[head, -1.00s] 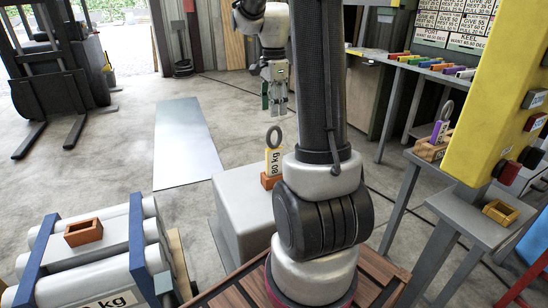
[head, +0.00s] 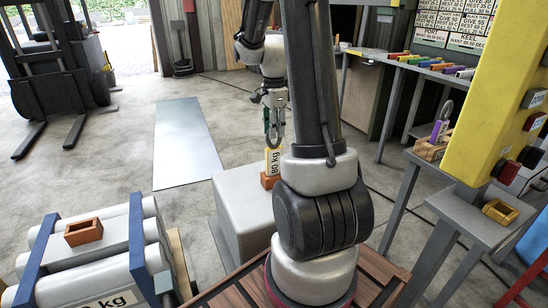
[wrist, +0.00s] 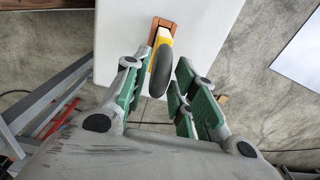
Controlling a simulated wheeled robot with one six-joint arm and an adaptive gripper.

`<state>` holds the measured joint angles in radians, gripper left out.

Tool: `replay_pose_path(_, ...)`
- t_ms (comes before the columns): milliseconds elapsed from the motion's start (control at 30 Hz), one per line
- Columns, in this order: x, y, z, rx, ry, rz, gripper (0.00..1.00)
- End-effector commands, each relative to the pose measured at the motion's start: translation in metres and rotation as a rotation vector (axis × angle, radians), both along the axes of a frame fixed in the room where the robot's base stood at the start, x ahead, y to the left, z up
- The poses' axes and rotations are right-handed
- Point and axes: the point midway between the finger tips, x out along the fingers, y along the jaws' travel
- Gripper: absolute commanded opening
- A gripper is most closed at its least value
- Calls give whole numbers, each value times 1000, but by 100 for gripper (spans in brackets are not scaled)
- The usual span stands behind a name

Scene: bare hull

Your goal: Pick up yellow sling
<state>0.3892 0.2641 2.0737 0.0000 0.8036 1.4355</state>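In the wrist view, the sling's yellow body (wrist: 164,36) and ring show ahead, with the holder (wrist: 155,24) behind. My gripper (head: 274,116) is above the sling at the ring. Its green-padded fingers (wrist: 158,74) are open, one on each side of the ring, with visible gaps. I cannot tell how far down the fingers reach along the ring.
The pale grey block (head: 240,208) has a bare top around the holder. A purple sling (head: 439,130) stands in a holder on the right bench. A yellow control post (head: 490,100) is at right. An empty orange holder (head: 84,232) sits on cylinders at left.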

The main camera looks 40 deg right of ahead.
Motion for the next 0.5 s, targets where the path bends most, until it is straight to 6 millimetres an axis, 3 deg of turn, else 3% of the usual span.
replay_pose_path(33,0,0,0,0,0,0,12)
replay_pose_path(100,0,0,0,0,0,0,0)
replay_pose_path(500,0,0,1,0,-1,0,0)
